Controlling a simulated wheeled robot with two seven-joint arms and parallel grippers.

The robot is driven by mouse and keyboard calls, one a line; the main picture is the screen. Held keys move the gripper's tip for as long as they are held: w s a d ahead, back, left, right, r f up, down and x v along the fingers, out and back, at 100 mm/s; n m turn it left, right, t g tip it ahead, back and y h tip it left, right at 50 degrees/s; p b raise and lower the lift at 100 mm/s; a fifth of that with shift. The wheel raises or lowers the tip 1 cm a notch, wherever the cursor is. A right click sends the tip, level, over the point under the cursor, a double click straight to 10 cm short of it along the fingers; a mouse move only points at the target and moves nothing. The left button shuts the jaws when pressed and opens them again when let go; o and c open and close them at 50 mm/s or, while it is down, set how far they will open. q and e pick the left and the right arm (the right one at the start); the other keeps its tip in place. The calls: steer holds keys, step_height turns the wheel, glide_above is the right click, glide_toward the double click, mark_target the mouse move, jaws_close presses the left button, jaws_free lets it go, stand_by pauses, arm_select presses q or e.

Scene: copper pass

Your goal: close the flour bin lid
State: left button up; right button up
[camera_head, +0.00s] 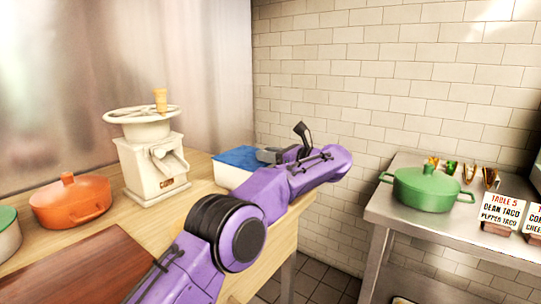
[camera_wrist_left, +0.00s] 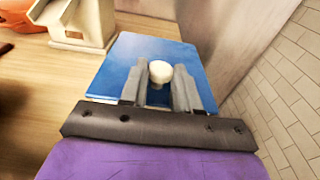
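The flour bin (camera_head: 228,177) is pale and stands on the wooden counter, with its blue lid (camera_head: 236,157) on top. The lid looks about flat in the head view, but my arm hides its right side, so I cannot tell whether it is fully closed. In the left wrist view the blue lid (camera_wrist_left: 135,52) has a round white knob (camera_wrist_left: 160,71). My left gripper (camera_head: 264,155) is over the lid. In the left wrist view its fingers (camera_wrist_left: 160,84) stand apart on either side of the knob, with small gaps. My right gripper is out of view.
A cream grinder (camera_head: 150,165) with a handwheel and an orange pot (camera_head: 70,202) stand left of the bin. A tiled wall (camera_head: 330,100) rises behind. A steel table (camera_head: 390,205) at the right holds a green pot (camera_head: 425,190) and sign cards (camera_head: 500,213).

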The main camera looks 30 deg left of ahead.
arm_select(q)
steer(key=o, duration=0.4)
steer(key=shift+a+f, duration=0.1)
steer(key=shift+f, duration=0.1)
steer(key=s+d+r, duration=0.1)
steer(key=d, duration=0.9)
steer(key=shift+d, duration=0.3)
